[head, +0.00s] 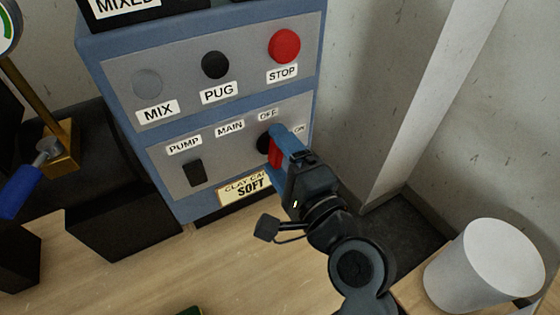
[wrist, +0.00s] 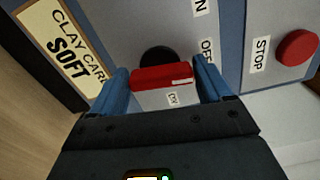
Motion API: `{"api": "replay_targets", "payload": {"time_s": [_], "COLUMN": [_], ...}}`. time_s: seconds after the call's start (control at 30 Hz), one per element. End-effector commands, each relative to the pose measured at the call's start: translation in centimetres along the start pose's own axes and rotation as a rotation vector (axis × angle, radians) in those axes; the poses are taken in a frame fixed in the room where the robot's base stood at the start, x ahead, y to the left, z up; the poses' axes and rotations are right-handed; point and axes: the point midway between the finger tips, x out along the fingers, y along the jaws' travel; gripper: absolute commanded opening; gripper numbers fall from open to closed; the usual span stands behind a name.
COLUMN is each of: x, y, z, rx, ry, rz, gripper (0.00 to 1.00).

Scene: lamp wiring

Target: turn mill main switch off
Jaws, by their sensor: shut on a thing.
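The main switch is a red rotary handle (head: 274,153) on a round black base, on the lower grey panel below the MAIN (head: 230,128) and OFF (head: 268,115) labels. The ON label (head: 299,129) is to its upper right. My gripper (head: 280,146) is shut on the red handle, with its blue fingers partly hiding it. In the wrist view, the red handle (wrist: 162,76) sits between both blue fingers of my gripper (wrist: 162,84). A white mark is at the handle's right end, on the side of the OFF label (wrist: 207,51).
The red STOP button (head: 284,46), black PUG button (head: 215,65) and grey MIX button (head: 147,83) are above. The black PUMP switch (head: 194,173) is to the left. A white cylinder (head: 486,264) stands at the lower right. A concrete pillar (head: 420,95) rises right of the panel.

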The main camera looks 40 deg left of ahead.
Motion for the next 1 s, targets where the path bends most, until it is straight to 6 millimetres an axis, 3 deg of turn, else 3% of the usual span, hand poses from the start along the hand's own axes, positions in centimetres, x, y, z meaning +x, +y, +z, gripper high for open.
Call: {"api": "replay_targets", "payload": {"time_s": [0.37,0.87,0.9,1.0], "x": [0.03,0.07,0.07,0.07], "y": [0.20,0.13,0.13,0.12], "z": [0.03,0.09,0.09,0.08], "rx": [-0.137,-0.153,-0.153,-0.152], "ry": [-0.002,-0.003,-0.003,-0.002], "rz": [0.002,0.002,0.002,0.002], "gripper": [0.48,0.47,0.81,0.90]}}
